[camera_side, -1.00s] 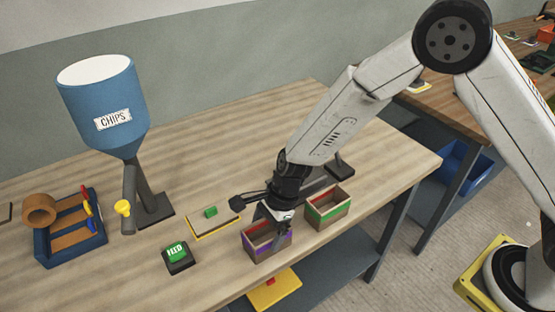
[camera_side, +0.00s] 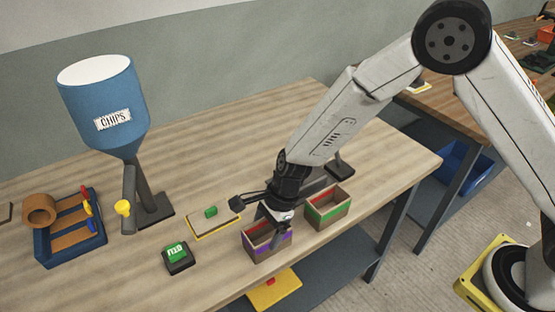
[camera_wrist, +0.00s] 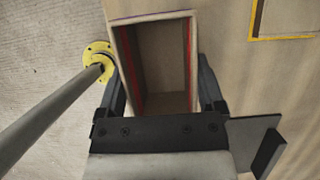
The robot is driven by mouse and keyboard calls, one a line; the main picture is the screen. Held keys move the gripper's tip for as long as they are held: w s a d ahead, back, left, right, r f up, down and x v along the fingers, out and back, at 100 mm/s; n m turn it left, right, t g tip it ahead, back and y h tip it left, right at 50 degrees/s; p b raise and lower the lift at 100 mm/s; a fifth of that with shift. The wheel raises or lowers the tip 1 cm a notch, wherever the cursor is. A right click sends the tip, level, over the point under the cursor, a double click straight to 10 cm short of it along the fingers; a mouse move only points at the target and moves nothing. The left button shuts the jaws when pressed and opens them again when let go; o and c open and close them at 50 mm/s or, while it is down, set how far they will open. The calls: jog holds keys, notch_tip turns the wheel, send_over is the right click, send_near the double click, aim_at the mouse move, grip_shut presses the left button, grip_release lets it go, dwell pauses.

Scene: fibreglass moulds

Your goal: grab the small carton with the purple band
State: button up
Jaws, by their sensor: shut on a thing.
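The small carton with the purple band (camera_side: 266,252) stands upright on the table near its front edge, with an open top and red inside edges. It also shows in the wrist view (camera_wrist: 158,65), where its inside looks empty. My gripper (camera_side: 278,236) reaches down over the carton. In the wrist view my gripper (camera_wrist: 165,95) has one finger on each side of the carton, pressed against its outer walls. I cannot see any gap under the carton in the side view.
A carton with a green band (camera_side: 328,206) stands close by, right of my gripper. A green button on a black base (camera_side: 177,257) and a yellow-edged board with a green block (camera_side: 213,219) lie to the left. A blue chips hopper (camera_side: 103,105) stands further back.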

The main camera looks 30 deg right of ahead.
jog(key=shift+r, duration=0.2)
jog(key=shift+r, duration=0.55)
jog(key=s+d+r, duration=0.6)
jog(key=s+r, duration=0.5)
jog(key=s, duration=0.1)
jog(key=shift+s+r, duration=0.25)
jog(key=shift+s, duration=0.1)
dwell(0.4)
